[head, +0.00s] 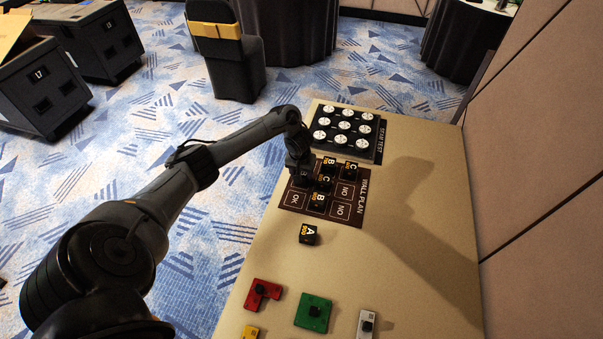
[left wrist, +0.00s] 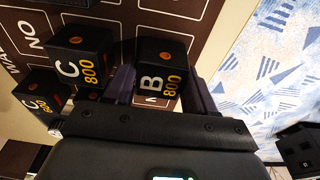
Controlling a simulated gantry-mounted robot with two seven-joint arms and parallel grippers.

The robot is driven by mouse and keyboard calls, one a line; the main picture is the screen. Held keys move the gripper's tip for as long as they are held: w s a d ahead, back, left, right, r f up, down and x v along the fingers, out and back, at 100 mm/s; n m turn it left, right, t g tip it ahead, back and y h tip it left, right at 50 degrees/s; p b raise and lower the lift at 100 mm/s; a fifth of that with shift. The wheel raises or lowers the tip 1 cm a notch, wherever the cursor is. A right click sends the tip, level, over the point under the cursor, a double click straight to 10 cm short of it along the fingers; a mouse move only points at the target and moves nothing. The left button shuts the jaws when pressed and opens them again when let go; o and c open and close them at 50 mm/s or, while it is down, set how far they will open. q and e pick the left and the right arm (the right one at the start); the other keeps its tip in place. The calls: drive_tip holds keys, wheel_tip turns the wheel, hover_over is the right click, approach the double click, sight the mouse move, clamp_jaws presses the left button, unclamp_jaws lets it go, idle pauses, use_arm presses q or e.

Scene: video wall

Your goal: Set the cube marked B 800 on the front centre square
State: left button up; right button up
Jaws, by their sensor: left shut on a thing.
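My left gripper (head: 301,174) is over the left column of the dark wall plan board (head: 294,199). In the left wrist view its fingers (left wrist: 158,88) are shut on a black cube marked B 800 (left wrist: 160,75). In the head view the gripper mostly hides this cube. I cannot tell whether it touches the board. Cubes marked C 800 stand beside it in the left wrist view, one close (left wrist: 80,60) and one farther left (left wrist: 42,95). Other B cubes show in the head view, one at the far side (head: 329,165) and one nearer (head: 318,202). My right gripper is not in view.
A black cube marked A 800 (head: 309,234) stands on the tan table (head: 400,240), nearer than the board. A black tray of white discs (head: 343,130) lies beyond. Red (head: 262,293), green (head: 313,312) and grey (head: 367,326) pieces lie at the near end. The table's right side is clear.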

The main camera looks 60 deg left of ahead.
use_arm(q)
drive_tip(key=o, duration=1.1)
drive_tip(key=shift+f, duration=0.15)
drive_tip(key=shift+c, duration=0.2)
